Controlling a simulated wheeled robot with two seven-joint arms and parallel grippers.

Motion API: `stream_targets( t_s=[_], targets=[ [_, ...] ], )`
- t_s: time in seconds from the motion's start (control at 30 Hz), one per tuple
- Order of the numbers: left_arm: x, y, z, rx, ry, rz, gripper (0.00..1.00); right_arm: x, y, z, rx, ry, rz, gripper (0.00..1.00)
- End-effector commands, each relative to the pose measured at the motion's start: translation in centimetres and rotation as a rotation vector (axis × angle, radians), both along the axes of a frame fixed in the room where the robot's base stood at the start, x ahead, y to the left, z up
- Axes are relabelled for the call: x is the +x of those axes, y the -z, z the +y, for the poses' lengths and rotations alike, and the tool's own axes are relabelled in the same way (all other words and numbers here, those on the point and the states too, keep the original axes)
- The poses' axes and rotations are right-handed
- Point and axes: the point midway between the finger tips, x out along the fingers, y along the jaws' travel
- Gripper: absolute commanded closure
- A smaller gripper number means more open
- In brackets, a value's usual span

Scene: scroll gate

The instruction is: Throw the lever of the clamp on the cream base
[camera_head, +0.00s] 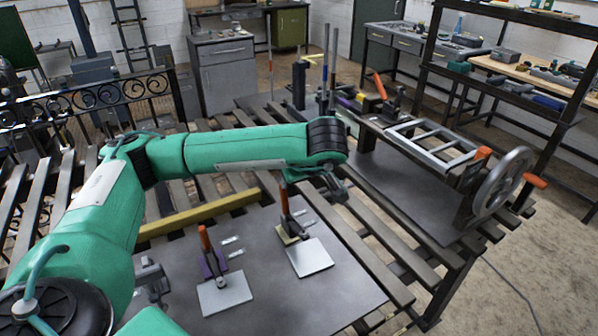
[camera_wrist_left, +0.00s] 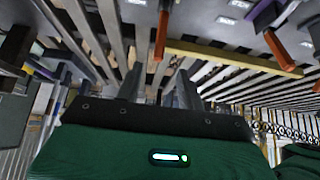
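The clamp on the cream base (camera_head: 289,238) stands on the grey plate, beside a pale square plate. Its orange-tipped lever (camera_head: 284,197) stands nearly upright. In the left wrist view an orange lever (camera_wrist_left: 160,36) shows at the top centre, just beyond the fingers. A second clamp, on a purple base (camera_head: 211,265), stands to the left with its orange lever also up; it shows in the left wrist view (camera_wrist_left: 266,14). My left gripper (camera_head: 336,187) hangs above and right of the cream-base clamp, apart from it. Its fingers (camera_wrist_left: 158,88) are spread and empty. My right gripper is out of view.
A yellow bar (camera_head: 200,216) lies across the slatted table behind the clamps. A frame with a handwheel (camera_head: 501,183) stands at the right. Purple and yellow parts and another orange lever (camera_head: 380,86) are at the back. The grey plate (camera_head: 330,290) is clear in front.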

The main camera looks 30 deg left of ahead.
Motion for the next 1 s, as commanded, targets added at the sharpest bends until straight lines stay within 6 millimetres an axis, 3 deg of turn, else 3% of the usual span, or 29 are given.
stream_targets(
  t_s=[0.2,0.63,0.83,1.0],
  targets=[
    [-0.4,-1.4,-0.9,0.000,0.000,-0.002,0.62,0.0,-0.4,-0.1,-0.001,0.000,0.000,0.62],
    [-0.6,-1.7,-1.1,0.000,-0.001,0.001,0.62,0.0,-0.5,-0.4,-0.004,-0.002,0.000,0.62],
    [-1.0,-0.6,-1.0,-0.048,-0.053,0.018,0.99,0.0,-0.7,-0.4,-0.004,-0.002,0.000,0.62],
    [-2.9,2.8,-1.0,-0.224,-0.275,0.079,1.00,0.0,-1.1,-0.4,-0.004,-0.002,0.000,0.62]
  ],
)
